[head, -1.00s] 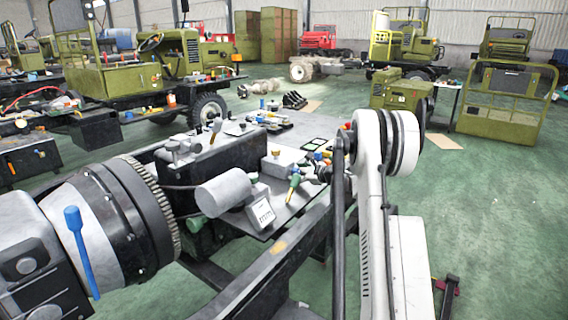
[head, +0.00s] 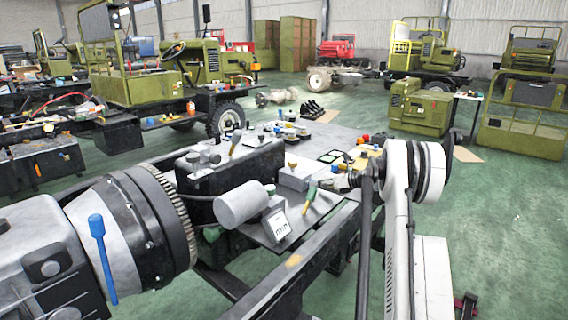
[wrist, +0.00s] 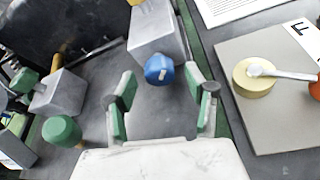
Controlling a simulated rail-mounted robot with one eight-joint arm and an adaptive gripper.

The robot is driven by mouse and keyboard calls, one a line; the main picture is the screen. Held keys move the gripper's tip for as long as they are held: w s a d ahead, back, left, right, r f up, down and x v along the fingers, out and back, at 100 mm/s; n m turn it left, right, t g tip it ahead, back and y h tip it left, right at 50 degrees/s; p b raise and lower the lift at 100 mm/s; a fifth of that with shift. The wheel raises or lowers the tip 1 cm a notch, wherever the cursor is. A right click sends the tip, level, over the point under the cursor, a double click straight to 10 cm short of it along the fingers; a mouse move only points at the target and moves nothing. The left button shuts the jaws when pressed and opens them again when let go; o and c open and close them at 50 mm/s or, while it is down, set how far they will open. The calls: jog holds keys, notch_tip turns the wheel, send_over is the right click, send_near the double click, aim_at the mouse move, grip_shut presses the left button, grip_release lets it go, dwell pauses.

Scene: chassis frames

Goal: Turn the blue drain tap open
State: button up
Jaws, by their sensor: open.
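A round blue knob with a white mark (wrist: 159,69) shows in the wrist view, beside a grey block. My gripper (wrist: 160,80) is open, with its two green-padded fingers on either side of the knob's near edge; I cannot tell whether they touch it. In the head view a blue-headed lever (head: 98,240) stands on the large grey and black housing at the left, far from my gripper. I cannot tell from the frames which of these is the drain tap. In the head view my gripper is small and hard to make out among the bench parts.
A green knob (wrist: 62,130) and a grey block with a green knob (wrist: 57,92) lie left of my gripper. A grey plate with a yellow cap (wrist: 254,80) is at the right. In the head view a grey cylinder (head: 241,203) and grey box (head: 295,178) crowd the bench.

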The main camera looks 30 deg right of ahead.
jog(key=p+v, duration=0.2)
jog(key=v, duration=1)
jog(key=a+r+n, duration=0.1)
jog(key=a+r, duration=0.1)
jog(key=a, duration=0.3)
jog(key=w+a+r+n+g, duration=0.1)
jog(key=a+r+n, duration=0.1)
jog(key=a, duration=0.3)
jog(key=w+a+r+n+g+p, duration=0.1)
jog(key=a+r+n, duration=0.1)
jog(key=a+r, duration=0.2)
jog(key=shift+a+r, duration=0.25)
jog(key=shift+a, duration=0.25)
jog(key=s+a+r+n+g, duration=0.1)
jog(key=a+r+n, duration=0.2)
jog(key=a, duration=0.4)
jog(key=s+a+r+n+h+p, duration=0.1)
jog(key=s+a+r+n, duration=0.1)
jog(key=a, duration=0.5)
jog(key=shift+a+r+n+g, duration=0.3)
jog(key=shift+r+n+g, duration=0.1)
jog(key=shift+r+n, duration=0.25)
jog(key=shift+s, duration=0.15)
